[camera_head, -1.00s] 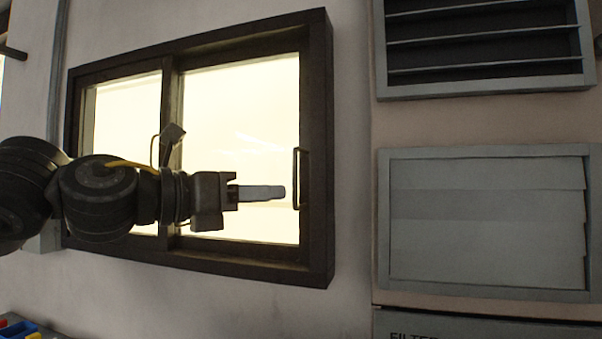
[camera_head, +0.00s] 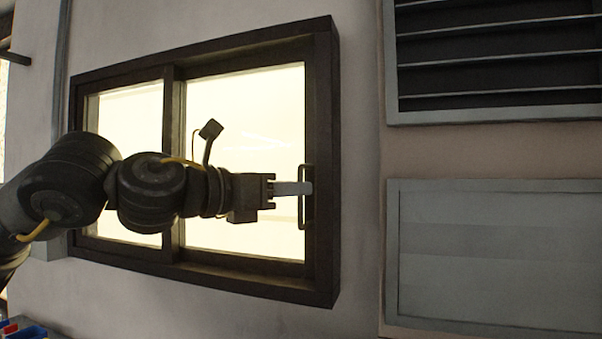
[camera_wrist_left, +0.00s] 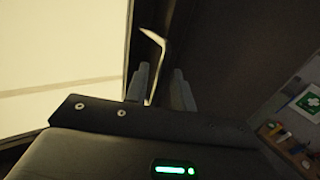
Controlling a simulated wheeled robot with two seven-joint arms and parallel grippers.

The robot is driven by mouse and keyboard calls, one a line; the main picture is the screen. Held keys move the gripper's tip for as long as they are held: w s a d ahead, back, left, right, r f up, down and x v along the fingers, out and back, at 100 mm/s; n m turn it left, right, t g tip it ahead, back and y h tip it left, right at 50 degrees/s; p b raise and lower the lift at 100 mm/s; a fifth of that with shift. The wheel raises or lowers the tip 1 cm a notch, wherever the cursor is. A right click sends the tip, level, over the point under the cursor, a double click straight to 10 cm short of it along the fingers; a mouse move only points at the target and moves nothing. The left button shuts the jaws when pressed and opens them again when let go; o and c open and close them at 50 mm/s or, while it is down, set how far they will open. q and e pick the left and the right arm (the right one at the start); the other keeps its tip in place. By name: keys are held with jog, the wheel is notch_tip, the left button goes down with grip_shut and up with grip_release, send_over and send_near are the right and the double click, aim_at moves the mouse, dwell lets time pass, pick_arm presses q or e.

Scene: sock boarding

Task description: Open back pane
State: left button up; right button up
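The window has a dark frame with a left pane (camera_head: 125,115) and a larger right pane (camera_head: 245,105), both bright. An upright bar handle (camera_head: 304,215) is on the right side of the right pane. My left gripper (camera_head: 305,188) points right, with its fingertips at the handle's upper part. In the left wrist view, the handle (camera_wrist_left: 155,45) runs down between the two spread fingers of the left gripper (camera_wrist_left: 162,85). A gap shows on the right finger's side; contact with the left finger cannot be told. My right gripper is not in view.
A louvred vent (camera_head: 495,60) and a grey panel (camera_head: 490,255) are on the wall to the right. Colored bins (camera_head: 25,330) sit at the bottom left. A green sign (camera_wrist_left: 310,101) and a shelf with small items (camera_wrist_left: 280,135) show in the left wrist view.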

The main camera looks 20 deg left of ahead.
pick_arm(q)
jog(key=shift+p+x, duration=0.35)
jog(key=shift+x, duration=0.85)
grip_shut()
